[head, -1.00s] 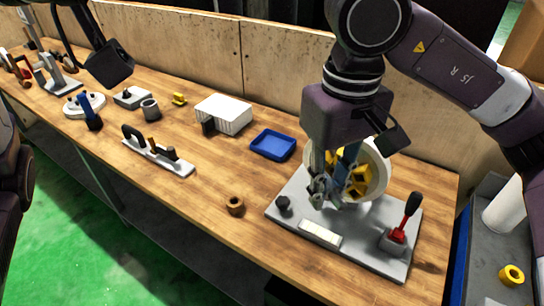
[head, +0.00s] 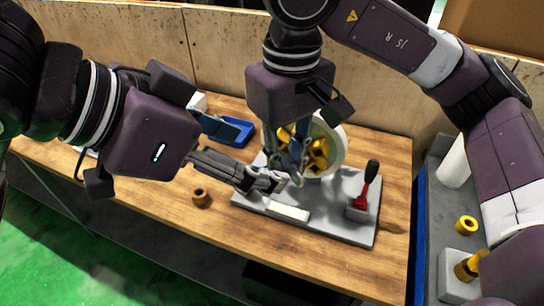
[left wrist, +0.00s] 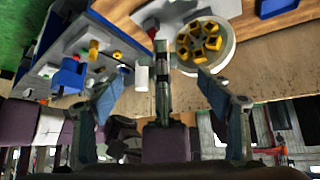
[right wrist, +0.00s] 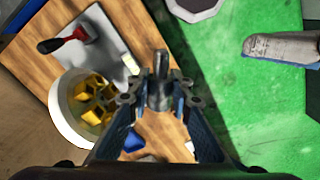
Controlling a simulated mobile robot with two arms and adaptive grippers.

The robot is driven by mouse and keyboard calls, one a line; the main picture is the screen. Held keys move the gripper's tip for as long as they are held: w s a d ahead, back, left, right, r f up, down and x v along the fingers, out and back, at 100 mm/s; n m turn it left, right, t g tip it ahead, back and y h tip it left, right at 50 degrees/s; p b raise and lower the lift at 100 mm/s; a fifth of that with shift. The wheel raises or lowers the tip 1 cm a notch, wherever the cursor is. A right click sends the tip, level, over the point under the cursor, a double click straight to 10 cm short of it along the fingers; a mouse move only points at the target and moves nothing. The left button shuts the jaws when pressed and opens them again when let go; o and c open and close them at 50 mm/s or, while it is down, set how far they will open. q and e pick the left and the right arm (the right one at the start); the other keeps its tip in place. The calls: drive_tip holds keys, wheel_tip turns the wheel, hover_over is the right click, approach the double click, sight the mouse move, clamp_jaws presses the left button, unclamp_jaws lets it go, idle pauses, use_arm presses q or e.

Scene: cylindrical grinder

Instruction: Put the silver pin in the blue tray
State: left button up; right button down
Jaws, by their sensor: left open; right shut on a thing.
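The silver pin (right wrist: 158,80) stands between the fingertips of my right gripper (right wrist: 158,92) in the right wrist view, and that gripper is shut on it. In the head view my right gripper (head: 290,168) hangs over the grey fixture plate, and the pin is hard to make out there. My left gripper (head: 268,182) reaches in from the left, its fingertips close to the right gripper's. In the left wrist view its fingers (left wrist: 162,90) are spread, with a dark upright shape between them. The blue tray (head: 240,133) lies behind, partly hidden by my left gripper.
A white bowl (head: 334,150) with yellow parts stands on the grey plate (head: 345,232), beside a red-and-black lever (head: 364,186). A brown ring (head: 201,198) sits on the wooden bench at the front left. A cart with yellow parts (head: 466,225) stands at the right.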

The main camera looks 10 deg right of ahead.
use_arm(q)
drive_tip(key=x, duration=0.8)
use_arm(e)
drive_tip(key=shift+w, duration=0.1)
use_arm(q)
drive_tip(key=c, duration=1.2)
drive_tip(key=shift+c, duration=0.2)
use_arm(e)
drive_tip(key=c, duration=1.7)
unclamp_jaws()
drive_tip(key=shift+o, duration=0.2)
